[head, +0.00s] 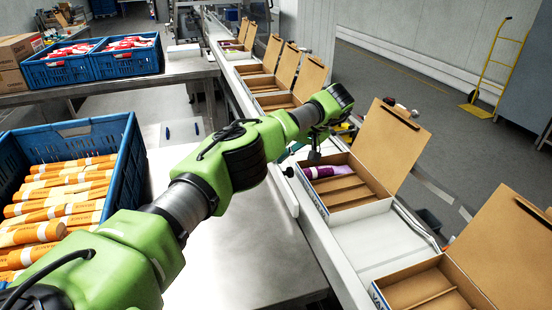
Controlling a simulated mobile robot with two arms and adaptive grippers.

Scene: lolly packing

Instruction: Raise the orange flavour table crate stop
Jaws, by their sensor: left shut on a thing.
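My left arm crosses the picture from the bottom left. A dark knob (289,172) shows just left of the fingers. The blue crate of orange lollies (130,150) stands on the left table. My right gripper is not in view.
The open cardboard box (352,203) by my gripper holds a purple lolly (324,171). Another open box (455,268) is nearer, and several more line the conveyor (362,250) behind. Blue crates of red-and-white lollies (60,75) stand at the back left. Bare table (235,240) lies beneath my arm.

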